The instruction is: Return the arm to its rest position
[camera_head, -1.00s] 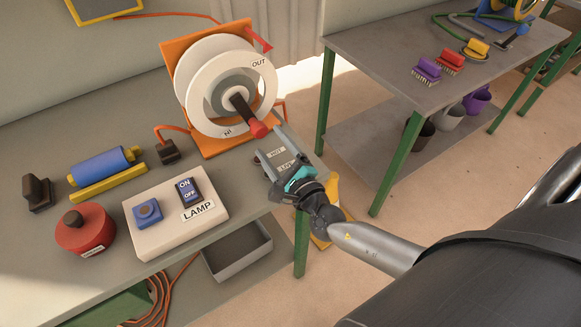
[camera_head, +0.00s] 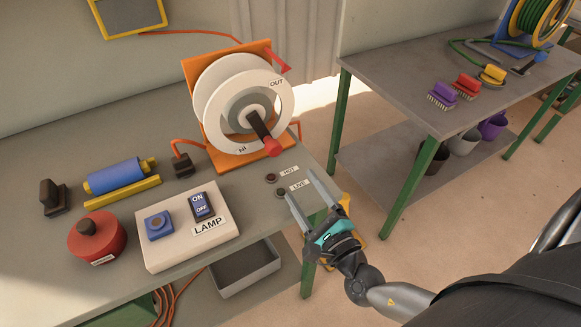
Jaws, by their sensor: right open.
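My right gripper (camera_head: 305,200) is open and empty at the right end of the near table (camera_head: 147,185). Its two fingers point up and to the left, close to the labels HOT (camera_head: 289,172) and LIVE (camera_head: 299,186). I cannot tell whether the fingers touch the tabletop. My right arm (camera_head: 400,298) reaches in from the lower right. The white reel (camera_head: 225,110) with a red-tipped handle (camera_head: 272,147) stands on its orange stand just beyond the gripper, apart from it. My left gripper is not in view.
Left of the gripper are the LAMP switch box (camera_head: 183,250), a red round weight (camera_head: 96,240) and a blue roller (camera_head: 115,176). A grey bin (camera_head: 243,268) sits below. A second table (camera_head: 400,90) with brushes stands at the right, with bare floor (camera_head: 450,220) before it.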

